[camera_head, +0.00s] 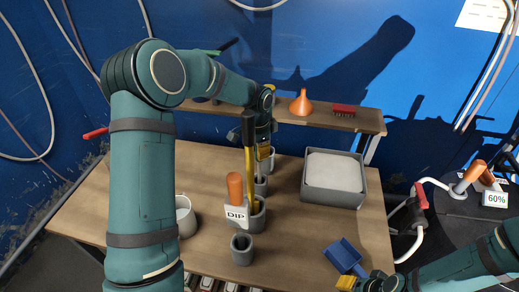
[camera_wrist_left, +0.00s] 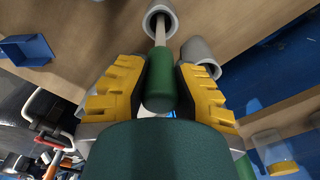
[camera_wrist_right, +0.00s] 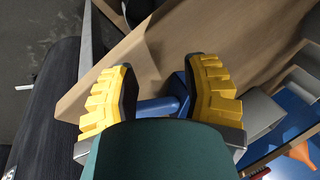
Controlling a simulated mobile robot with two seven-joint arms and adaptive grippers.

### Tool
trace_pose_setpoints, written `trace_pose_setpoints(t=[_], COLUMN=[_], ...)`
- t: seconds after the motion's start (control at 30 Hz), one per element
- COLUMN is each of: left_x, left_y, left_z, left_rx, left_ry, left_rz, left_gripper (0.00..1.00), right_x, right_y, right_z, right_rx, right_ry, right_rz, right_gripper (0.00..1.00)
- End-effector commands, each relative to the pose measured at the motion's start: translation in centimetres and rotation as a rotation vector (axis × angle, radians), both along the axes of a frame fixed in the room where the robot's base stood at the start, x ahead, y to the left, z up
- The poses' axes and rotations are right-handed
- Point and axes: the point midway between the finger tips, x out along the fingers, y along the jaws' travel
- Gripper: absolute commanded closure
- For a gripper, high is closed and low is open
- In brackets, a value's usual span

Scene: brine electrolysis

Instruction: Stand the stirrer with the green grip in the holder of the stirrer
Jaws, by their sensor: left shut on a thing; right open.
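The stirrer with the green grip (camera_wrist_left: 160,80) is held between the yellow fingers of my left gripper (camera_wrist_left: 160,88), which is shut on the grip. Its pale rod points away from the gripper to the mouth of a grey round holder (camera_wrist_left: 158,14). I cannot tell how deep the tip is in it. In the head view my left gripper (camera_head: 262,150) is over the row of grey cups, and my arm hides much around it. My right gripper (camera_wrist_right: 163,95) is open, with the handle of a blue scoop (camera_wrist_right: 160,105) between its fingers.
A grey cup (camera_head: 242,252) stands at the front, behind it one with an orange-handled tool labelled DIP (camera_head: 237,213). A grey tray with white contents (camera_head: 334,202) is at right. The blue scoop (camera_head: 343,255) lies near the table's right front. A shelf (camera_head: 350,121) runs behind.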

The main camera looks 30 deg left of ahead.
Motion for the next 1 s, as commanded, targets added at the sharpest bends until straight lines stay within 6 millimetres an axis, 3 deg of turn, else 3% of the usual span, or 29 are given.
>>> trace_pose_setpoints(t=[0.27, 0.3, 0.33, 0.37, 0.77, 1.0], left_x=[0.0, 0.0, 0.0, 0.0, 0.0, -0.1], left_y=[0.0, 0.0, 0.0, 0.0, 0.0, 0.2], left_z=[0.0, 0.0, 0.0, 0.0, 0.6, 4.7], left_rx=[0.0, 0.0, 0.0, 0.0, 0.0, 0.0], left_ry=[0.0, 0.0, 0.0, 0.0, -0.001, -0.006], left_rz=[0.0, 0.0, 0.0, 0.0, 0.0, 0.001], left_gripper=[1.0, 0.64, 0.53, 0.49, 0.49, 0.49], right_x=[0.0, 0.0, 0.0, 0.0, 0.0, 0.0], right_y=[0.0, 0.0, 0.0, 0.0, 0.0, 0.0], right_z=[0.0, 0.0, 0.0, 0.0, 0.0, 0.0], right_rx=[0.0, 0.0, 0.0, 0.0, 0.0, 0.0], right_ry=[0.0, 0.0, 0.0, 0.0, 0.0, 0.0], right_rz=[0.0, 0.0, 0.0, 0.0, 0.001, 0.001], right_gripper=[0.53, 0.53, 0.53, 0.53, 0.53, 0.53])
